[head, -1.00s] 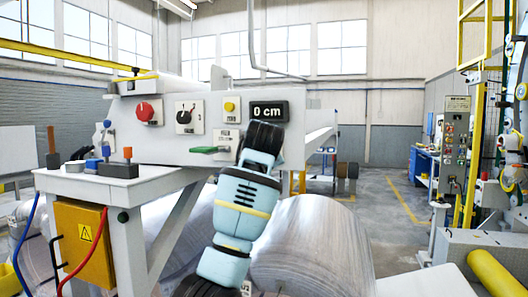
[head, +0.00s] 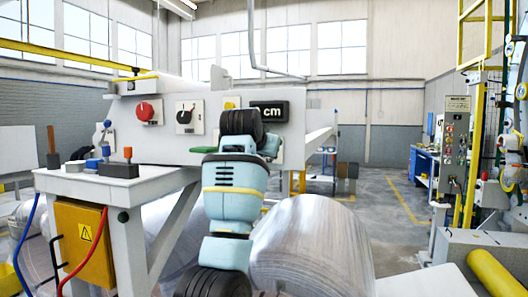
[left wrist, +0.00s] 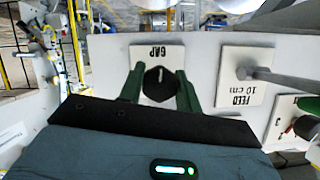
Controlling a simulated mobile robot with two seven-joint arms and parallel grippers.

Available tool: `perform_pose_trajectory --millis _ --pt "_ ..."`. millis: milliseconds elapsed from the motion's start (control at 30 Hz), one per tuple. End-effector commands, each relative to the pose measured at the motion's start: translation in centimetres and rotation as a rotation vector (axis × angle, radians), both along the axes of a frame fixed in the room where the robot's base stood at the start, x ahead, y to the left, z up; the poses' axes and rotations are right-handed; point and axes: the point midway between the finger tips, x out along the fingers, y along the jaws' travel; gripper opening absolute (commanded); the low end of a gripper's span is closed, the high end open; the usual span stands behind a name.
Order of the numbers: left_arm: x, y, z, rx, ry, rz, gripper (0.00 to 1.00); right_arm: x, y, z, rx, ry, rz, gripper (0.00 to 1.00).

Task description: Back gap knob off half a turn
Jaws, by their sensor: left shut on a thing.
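The gap knob (left wrist: 157,86) is black with a pale pointer mark. It sits under the upside-down GAP label (left wrist: 159,53) on the white panel in the left wrist view. My left gripper (left wrist: 159,73) has its two green fingers on either side of the knob and is shut on it. In the head view my left arm (head: 235,185) stands nearly upright in front of the panel (head: 160,152) and hides the knob. The right gripper is not in view.
The FEED plate (left wrist: 245,78) with a grey lever is beside the knob. The panel also bears a red knob (head: 145,111), a black selector (head: 184,116) and a display (head: 273,112), its digit hidden by my arm. A large wrapped coil (head: 315,245) lies below.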

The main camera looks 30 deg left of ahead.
Motion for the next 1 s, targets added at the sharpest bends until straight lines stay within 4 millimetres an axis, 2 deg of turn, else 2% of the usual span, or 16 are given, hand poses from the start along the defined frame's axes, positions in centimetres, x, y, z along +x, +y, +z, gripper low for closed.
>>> perform_pose_trajectory --millis 633,667,800,1000 --pt "-0.04 0.01 0.3 -0.047 -0.02 -0.001 0.11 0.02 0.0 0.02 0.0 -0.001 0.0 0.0" --pt "-0.04 0.01 0.31 -0.047 -0.02 0.0 0.36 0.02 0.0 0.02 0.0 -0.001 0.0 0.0" --pt "-0.05 0.01 0.24 -0.047 -0.018 -0.001 0.55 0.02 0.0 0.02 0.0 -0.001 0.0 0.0" --pt "-0.02 0.01 0.13 -0.047 -0.015 0.0 0.56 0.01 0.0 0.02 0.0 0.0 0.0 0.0"
